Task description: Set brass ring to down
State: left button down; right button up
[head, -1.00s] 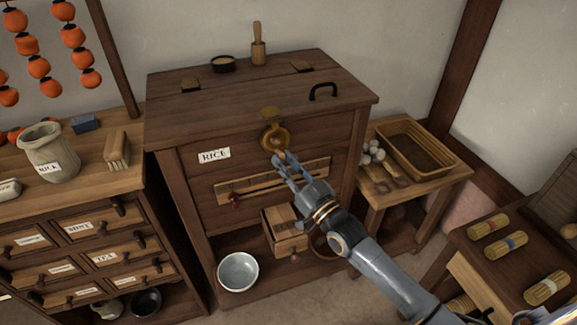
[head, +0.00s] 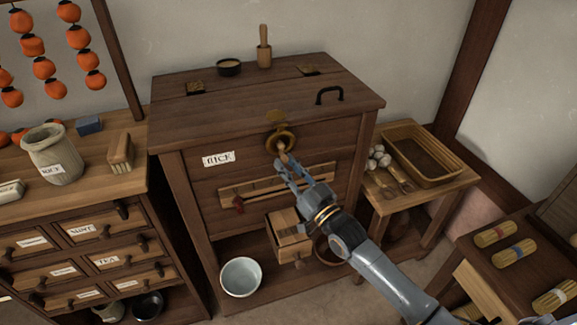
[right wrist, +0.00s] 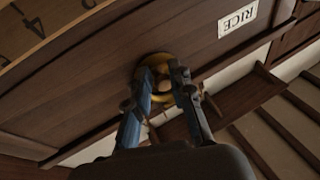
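My right gripper (head: 286,166) is at the ring's lower part, seen from the front. In the right wrist view the ring (right wrist: 158,60) lies just beyond the fingertips (right wrist: 162,72), partly hidden by them. The fingers stand apart, with the light piece (right wrist: 163,85) showing between them; whether they press on it is unclear. My left gripper is not in view.
Below the ring are a slotted wooden strip with a red marker (head: 239,205), a half-open small drawer (head: 290,237) and a white bowl (head: 240,276). A drawer cabinet (head: 125,240) stands left, a side table with a basket (head: 420,155) right. A black handle (head: 329,95) is on the lid.

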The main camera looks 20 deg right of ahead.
jog(key=o, duration=0.3)
jog(key=shift+w+d+f, duration=0.1)
jog(key=shift+w+f, duration=0.05)
jog(key=shift+f, duration=0.1)
jog(key=v, duration=1.2)
jog(key=shift+r, duration=0.15)
jog(key=s+d+f+g+h+p, duration=0.1)
jog(key=s+d+f+g+h, duration=0.15)
jog(key=f, duration=0.85)
jog(key=s+d+f+m+g+h+p, duration=0.1)
jog(key=s+f+g, duration=0.25)
jog(key=f, duration=0.75)
jog(key=s+d+f+g+h+p, duration=0.1)
jog(key=s+d+f+g+h, duration=0.2)
jog(key=f, duration=0.9)
jog(key=s+a+f+g, duration=0.1)
jog(key=s+f+g, duration=0.2)
jog(key=s, duration=0.8)
jog(key=s+a+f+g+p, duration=0.1)
jog(key=s+a+f+g, duration=0.1)
jog(key=s+f, duration=0.6)
jog(key=s+a+f+g, duration=0.1)
jog(key=s+f+g, duration=0.3)
jog(key=s, duration=1)
jog(key=shift+a+f+g+h+p, duration=0.2)
jog(key=shift+f, duration=0.35)
jog(key=shift+a+f+g+h+p, duration=0.15)
jog(key=shift+a+f+g, duration=0.05)
jog(key=shift+f, duration=0.3)
